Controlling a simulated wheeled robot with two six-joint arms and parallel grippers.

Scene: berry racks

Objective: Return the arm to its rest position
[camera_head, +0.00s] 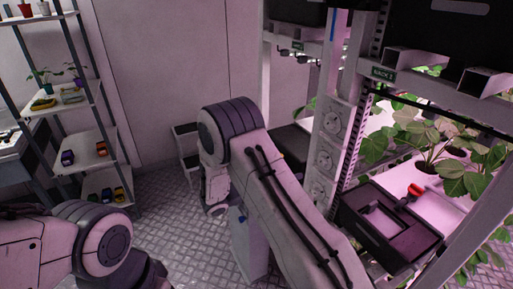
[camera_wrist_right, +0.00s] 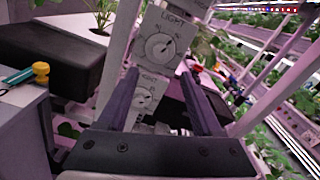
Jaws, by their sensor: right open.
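My right arm (camera_head: 285,205) rises from the bottom of the head view, bends at a dark ribbed joint, and its wrist part (camera_head: 215,185) hangs down beyond it. In the right wrist view my right gripper (camera_wrist_right: 160,82) has its two dark fingers spread wide, with nothing between them. Behind the fingers is a pale post with light dials (camera_wrist_right: 160,46); I cannot tell how far away it is. My left arm (camera_head: 70,245) shows at the lower left of the head view, folded; its gripper is out of view.
The plant rack's dial post (camera_head: 332,122) stands right of my right arm. A black tray (camera_head: 390,238) with a red-ended item sits on the rack. A shelf unit (camera_head: 75,150) is at the left. A small step stool (camera_head: 186,150) stands by the wall. The metal floor (camera_head: 180,235) between is clear.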

